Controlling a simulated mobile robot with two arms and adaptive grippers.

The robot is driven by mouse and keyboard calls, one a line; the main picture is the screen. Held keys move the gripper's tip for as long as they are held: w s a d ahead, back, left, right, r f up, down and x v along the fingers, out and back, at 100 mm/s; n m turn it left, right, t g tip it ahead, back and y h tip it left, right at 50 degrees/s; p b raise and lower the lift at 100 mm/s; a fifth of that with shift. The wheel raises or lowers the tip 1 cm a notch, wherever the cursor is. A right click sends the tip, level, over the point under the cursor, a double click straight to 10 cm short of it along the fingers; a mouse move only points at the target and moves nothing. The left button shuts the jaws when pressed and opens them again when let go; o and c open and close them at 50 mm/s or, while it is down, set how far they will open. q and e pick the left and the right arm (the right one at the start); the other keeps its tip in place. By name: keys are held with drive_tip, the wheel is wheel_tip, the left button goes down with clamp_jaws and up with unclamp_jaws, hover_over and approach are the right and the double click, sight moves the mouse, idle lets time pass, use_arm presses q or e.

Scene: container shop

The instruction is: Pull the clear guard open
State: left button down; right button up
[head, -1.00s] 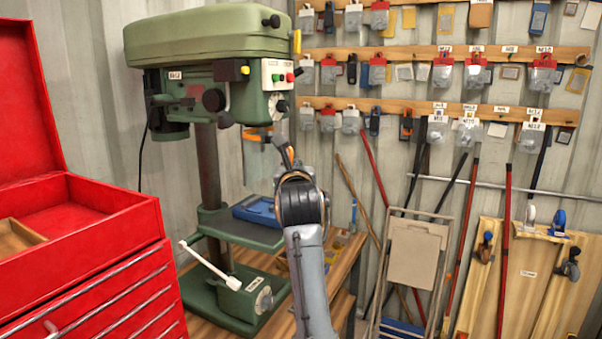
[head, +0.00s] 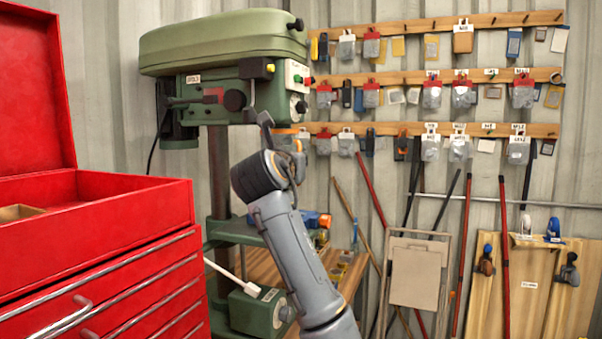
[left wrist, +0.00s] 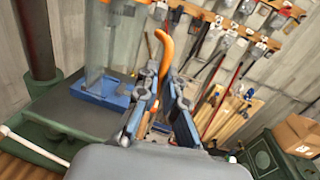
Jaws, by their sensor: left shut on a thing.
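The green drill press (head: 225,45) stands at centre left in the head view. The clear guard (left wrist: 112,45) shows in the left wrist view as a see-through panel, with a blue vise (left wrist: 106,90) visible behind its lower part. An orange curved handle (left wrist: 163,45) rises between the fingers of my left gripper (left wrist: 162,100), which is shut on it. In the head view my left gripper (head: 266,122) is just below the drill head's right end, partly hidden by its own wrist. The guard cannot be made out clearly there. My right gripper is not in view.
A red tool chest (head: 120,225) fills the left side. Hanging parts line the wooden wall rails (head: 400,80). Long handled tools, a folding stool (head: 415,275) and wooden boards (head: 545,285) lean along the wall. A white-handled lever (head: 232,277) extends from the press's base.

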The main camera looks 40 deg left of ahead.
use_arm(q)
drive_tip(key=shift+s+a+r, duration=0.35)
drive_tip(key=shift+s+a, duration=0.05)
drive_tip(key=shift+a, duration=0.1)
drive_tip(key=c, duration=1.7)
unclamp_jaws()
drive_tip(key=shift+a, duration=0.1)
drive_tip(key=shift+c, duration=0.2)
drive_tip(key=shift+a+f, duration=0.1)
drive_tip(key=shift+f, duration=0.2)
